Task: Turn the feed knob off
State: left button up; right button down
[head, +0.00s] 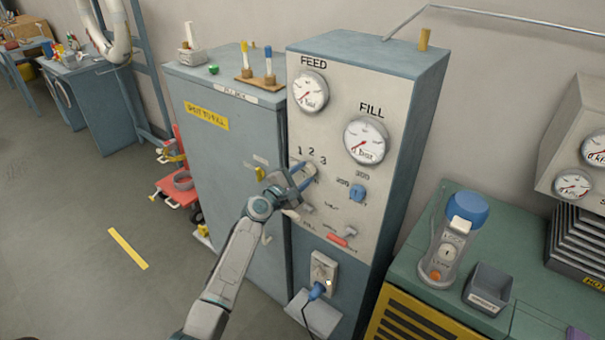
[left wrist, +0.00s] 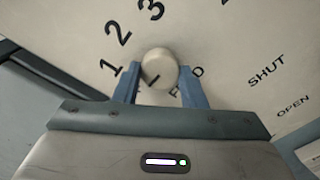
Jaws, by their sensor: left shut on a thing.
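The feed knob (left wrist: 158,66) is a round cream knob on the pale panel in the left wrist view. The numbers 1, 2 and 3 curve around its upper left, and a partly covered label is below it. My left gripper (left wrist: 158,88) has its blue fingers on either side of the knob, shut on it. In the head view my left gripper (head: 302,176) is at the panel, just below the numbers 1 2 3, and largely hides the knob. I cannot tell which mark the knob points to. My right gripper is not in view.
The panel has a FEED gauge (head: 310,92), a FILL gauge (head: 366,140), a blue knob (head: 357,193) and a red lever (head: 338,240). A socket with a blue plug (head: 316,291) is below. A blue-capped device (head: 452,240) stands on the green cabinet (head: 408,262) at right. Open floor lies left.

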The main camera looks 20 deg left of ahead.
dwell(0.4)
pick_arm(q)
jog(key=o, duration=1)
jog(key=b+v, duration=0.1)
jog(key=v, duration=0.9)
jog(key=shift+s+a, duration=0.15)
jog(key=shift+s, duration=0.2)
